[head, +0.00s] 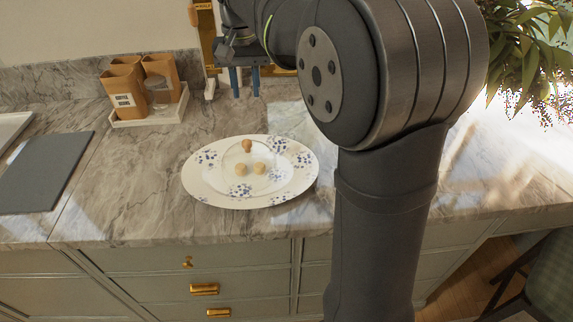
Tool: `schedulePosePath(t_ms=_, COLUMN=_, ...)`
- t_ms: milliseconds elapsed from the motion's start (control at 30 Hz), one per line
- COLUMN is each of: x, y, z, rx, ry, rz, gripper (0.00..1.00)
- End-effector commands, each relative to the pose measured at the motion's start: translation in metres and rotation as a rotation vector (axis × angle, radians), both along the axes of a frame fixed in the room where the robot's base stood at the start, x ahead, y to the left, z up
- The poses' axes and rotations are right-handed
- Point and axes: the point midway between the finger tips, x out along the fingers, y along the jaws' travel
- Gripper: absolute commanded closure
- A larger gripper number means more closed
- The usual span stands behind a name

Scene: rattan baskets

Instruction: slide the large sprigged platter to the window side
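The large sprigged platter (205,180), white and oval with blue floral sprigs, lies flat on the marble counter near its front edge. A clear glass piece, seemingly a dome, sits on its middle with small tan round pieces (259,169) in or on it. My gripper (244,84) is behind the platter, near the back of the counter, apart from it and pointing down. Its two blue fingers are spread with a gap between them, and nothing shows in it. No window is in view; bright sunlight falls on the right of the counter.
A white tray (150,119) with brown containers (124,84) stands at the back left. A dark grey board (43,172) lies at the left. A leafy plant (530,45) hangs over the right counter. My arm hides part of the counter right of the platter.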

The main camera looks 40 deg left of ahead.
Motion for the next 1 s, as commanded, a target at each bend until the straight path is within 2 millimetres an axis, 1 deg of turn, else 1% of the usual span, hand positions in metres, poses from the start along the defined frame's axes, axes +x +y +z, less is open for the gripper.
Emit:
schedulePosePath(t_ms=33, x=-0.005, y=-0.002, z=-0.002, rx=-0.001, ry=0.001, rz=0.001, gripper=0.80)
schedulePosePath(t_ms=133, x=-0.022, y=-0.011, z=-0.014, rx=-0.002, ry=0.001, rz=0.004, gripper=1.00)
schedulePosePath(t_ms=167, x=-0.029, y=-0.015, z=-0.020, rx=-0.002, ry=0.001, rz=0.003, gripper=1.00)
schedulePosePath(t_ms=267, x=-0.060, y=-0.035, z=-0.043, rx=-0.003, ry=0.001, rz=0.002, gripper=1.00)
schedulePosePath(t_ms=300, x=-0.072, y=-0.044, z=-0.054, rx=-0.003, ry=0.001, rz=0.003, gripper=1.00)
schedulePosePath(t_ms=400, x=-0.101, y=-0.070, z=-0.080, rx=-0.002, ry=0.001, rz=-0.001, gripper=1.00)
schedulePosePath(t_ms=500, x=-0.124, y=-0.094, z=-0.103, rx=-0.001, ry=0.001, rz=-0.003, gripper=1.00)
schedulePosePath(t_ms=600, x=-0.140, y=-0.114, z=-0.120, rx=-0.001, ry=0.000, rz=-0.006, gripper=1.00)
schedulePosePath(t_ms=733, x=-0.150, y=-0.128, z=-0.133, rx=0.000, ry=0.000, rz=-0.008, gripper=1.00)
schedulePosePath(t_ms=867, x=-0.153, y=-0.132, z=-0.141, rx=-0.002, ry=0.001, rz=-0.010, gripper=1.00)
schedulePosePath(t_ms=967, x=-0.152, y=-0.132, z=-0.153, rx=-0.004, ry=0.001, rz=-0.010, gripper=1.00)
schedulePosePath(t_ms=1000, x=-0.152, y=-0.132, z=-0.160, rx=-0.004, ry=0.001, rz=-0.010, gripper=1.00)
